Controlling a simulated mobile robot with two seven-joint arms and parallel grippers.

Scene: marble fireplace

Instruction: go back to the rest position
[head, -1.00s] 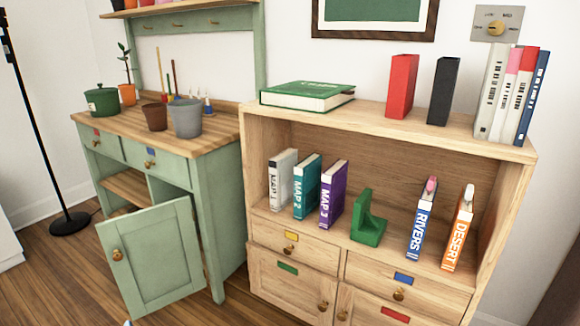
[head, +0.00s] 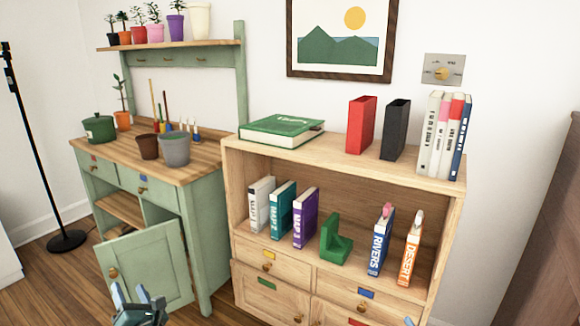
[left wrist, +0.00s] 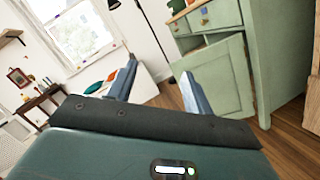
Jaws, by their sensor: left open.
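My left gripper (head: 131,292) shows at the bottom left of the head view, in front of the green cabinet's lower door. In the left wrist view its two fingers (left wrist: 160,84) stand apart with nothing between them. Only a small pale tip, which looks like part of my right gripper (head: 408,321), shows at the bottom edge of the head view. Its jaws cannot be made out.
A wooden bookcase (head: 340,165) with books stands ahead. Left of it is a green cabinet (head: 205,235) with pots on top and its lower door (head: 150,265) swung open. A black floor lamp (head: 67,240) stands further left. Wooden floor shows between.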

